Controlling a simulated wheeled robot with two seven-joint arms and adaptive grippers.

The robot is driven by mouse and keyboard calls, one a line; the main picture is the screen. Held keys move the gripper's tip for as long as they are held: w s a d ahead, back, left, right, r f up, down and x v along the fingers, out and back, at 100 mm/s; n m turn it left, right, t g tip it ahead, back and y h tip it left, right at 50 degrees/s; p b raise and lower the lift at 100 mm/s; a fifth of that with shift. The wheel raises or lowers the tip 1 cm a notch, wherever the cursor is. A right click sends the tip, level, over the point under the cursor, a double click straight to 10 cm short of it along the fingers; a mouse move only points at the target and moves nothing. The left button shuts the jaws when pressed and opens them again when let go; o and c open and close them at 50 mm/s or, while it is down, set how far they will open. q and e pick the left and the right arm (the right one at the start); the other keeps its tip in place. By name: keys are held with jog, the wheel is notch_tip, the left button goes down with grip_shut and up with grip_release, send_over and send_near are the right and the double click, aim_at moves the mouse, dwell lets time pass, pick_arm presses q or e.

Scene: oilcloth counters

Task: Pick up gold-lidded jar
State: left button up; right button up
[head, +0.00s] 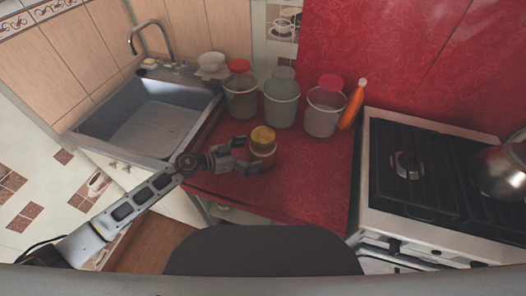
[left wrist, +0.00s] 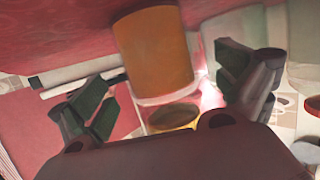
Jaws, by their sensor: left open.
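In the left wrist view, an amber cylinder (left wrist: 155,50), apparently part of the jar, shows between the open fingers of the left gripper (left wrist: 172,80). Gaps show on both sides of it. Whether a finger touches the jar cannot be told. My right gripper is not in view.
Three buckets, with red (head: 240,95), grey-green (head: 281,100) and red (head: 323,110) tops, stand behind the jar. The sink (head: 150,118) is left, the stove (head: 425,170) right. The counter (head: 315,180) is clear right of the jar.

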pick_arm(q)
jog(key=shift+d, duration=0.1)
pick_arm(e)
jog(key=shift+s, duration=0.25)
pick_arm(q)
jog(key=shift+w, duration=0.1)
jog(key=shift+x, duration=1.3)
jog(key=shift+b+x, duration=0.4)
jog(key=shift+x, duration=0.9)
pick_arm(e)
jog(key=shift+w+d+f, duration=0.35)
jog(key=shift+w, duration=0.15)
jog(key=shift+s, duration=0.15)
pick_arm(q)
jog(key=shift+c, duration=0.9)
jog(key=c, duration=1.7)
